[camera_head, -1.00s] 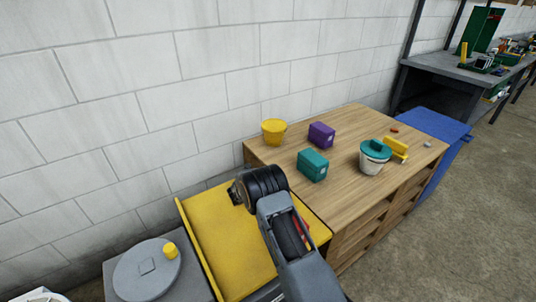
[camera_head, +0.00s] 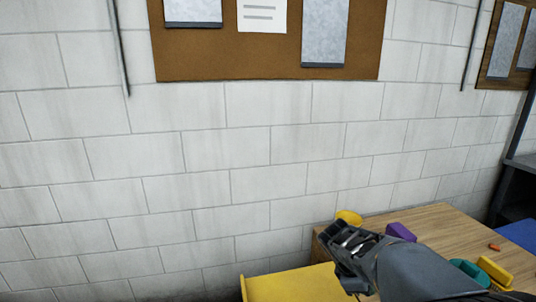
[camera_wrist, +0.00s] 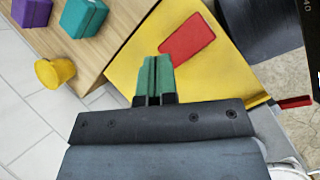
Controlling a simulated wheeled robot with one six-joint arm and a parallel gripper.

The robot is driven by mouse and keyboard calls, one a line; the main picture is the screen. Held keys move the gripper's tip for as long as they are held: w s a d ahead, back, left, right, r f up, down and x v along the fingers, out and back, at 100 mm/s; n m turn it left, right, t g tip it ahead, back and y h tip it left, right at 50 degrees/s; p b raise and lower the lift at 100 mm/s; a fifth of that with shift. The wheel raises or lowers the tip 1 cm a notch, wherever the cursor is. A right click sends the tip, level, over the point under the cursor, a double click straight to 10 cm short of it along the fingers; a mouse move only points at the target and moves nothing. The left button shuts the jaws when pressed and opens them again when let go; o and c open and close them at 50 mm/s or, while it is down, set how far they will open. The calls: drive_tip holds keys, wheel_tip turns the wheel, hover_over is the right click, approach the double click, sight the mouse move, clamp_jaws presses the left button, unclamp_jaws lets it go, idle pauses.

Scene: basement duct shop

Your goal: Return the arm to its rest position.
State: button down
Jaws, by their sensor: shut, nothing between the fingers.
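My gripper (camera_wrist: 153,75) shows in the wrist view with its green fingers shut together and nothing between them. It is above a yellow panel (camera_wrist: 215,75), apart from the boxes and bucket. In the head view my arm reaches in from the bottom right, in front of the yellow panel (camera_head: 290,285) and the wooden bench (camera_head: 445,225). The fingertips cannot be made out there.
A yellow bucket (camera_wrist: 55,73), a teal box (camera_wrist: 83,17) and a purple box (camera_wrist: 32,11) stand on the wooden bench. A flat red piece (camera_wrist: 187,37) lies on the yellow panel. A block wall with a cork board (camera_head: 270,60) stands behind.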

drive_tip(key=s+a+r+m+t+y+p, duration=0.3)
drive_tip(key=s+a+r+m+y, duration=0.3)
drive_tip(key=s+m, duration=0.4)
drive_tip(key=shift+s+a+r+m+t+p, duration=0.3)
drive_tip(key=shift+a+r+m+p, duration=0.6)
drive_tip(key=shift+m, duration=0.7)
drive_tip(key=shift+f, duration=0.15)
